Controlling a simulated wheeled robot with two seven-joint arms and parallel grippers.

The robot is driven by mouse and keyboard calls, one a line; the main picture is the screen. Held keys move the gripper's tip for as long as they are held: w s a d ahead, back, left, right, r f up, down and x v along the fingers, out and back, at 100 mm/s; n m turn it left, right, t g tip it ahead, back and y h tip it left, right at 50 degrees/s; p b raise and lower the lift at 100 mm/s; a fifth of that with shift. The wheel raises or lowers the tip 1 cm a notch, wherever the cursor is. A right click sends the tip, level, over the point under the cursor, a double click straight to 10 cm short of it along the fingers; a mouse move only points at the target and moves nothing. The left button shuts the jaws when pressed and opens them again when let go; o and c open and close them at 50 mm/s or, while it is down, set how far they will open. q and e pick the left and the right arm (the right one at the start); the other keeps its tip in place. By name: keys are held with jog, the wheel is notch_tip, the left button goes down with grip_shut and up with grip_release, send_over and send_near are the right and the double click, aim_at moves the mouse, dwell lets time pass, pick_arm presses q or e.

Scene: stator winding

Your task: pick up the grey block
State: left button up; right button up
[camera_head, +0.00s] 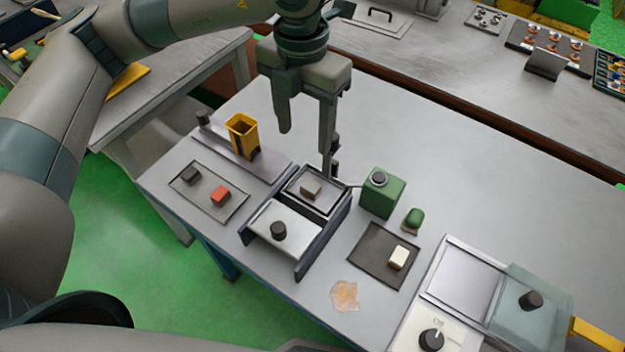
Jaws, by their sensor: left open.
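A small grey-brown block (312,191) lies inside a shallow dark-rimmed metal box (338,209) at the middle of the table. A darker grey block (191,175) sits on the dark mat (184,196) at the left, beside a red block (220,195). My left gripper (305,155) points down with its jaws apart and nothing between them. It appears above and behind the metal box; its height over the box is hard to judge. My right gripper is out of view.
A yellow bin (242,134) stands behind the left mat. A green container (381,193) stands right of the box, near a small green piece (413,219). A cream block (398,257) lies on the right mat (370,252). An orange stain (344,296) marks the front edge.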

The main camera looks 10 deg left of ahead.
pick_arm(q)
jog(key=b, duration=0.3)
send_over(308, 188)
notch_tip(308, 188, down, 11)
jog(key=shift+s+a+f+b, duration=0.1)
jog(key=shift+s+f+b, duration=0.25)
jog(key=shift+f, duration=0.25)
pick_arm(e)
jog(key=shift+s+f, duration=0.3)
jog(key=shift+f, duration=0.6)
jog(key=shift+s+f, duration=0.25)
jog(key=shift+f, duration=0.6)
pick_arm(q)
jog(key=shift+w+f+b, duration=0.2)
jog(key=shift+f, duration=1.1)
jog(key=shift+w+f+b, duration=0.15)
jog(key=shift+f, duration=1.15)
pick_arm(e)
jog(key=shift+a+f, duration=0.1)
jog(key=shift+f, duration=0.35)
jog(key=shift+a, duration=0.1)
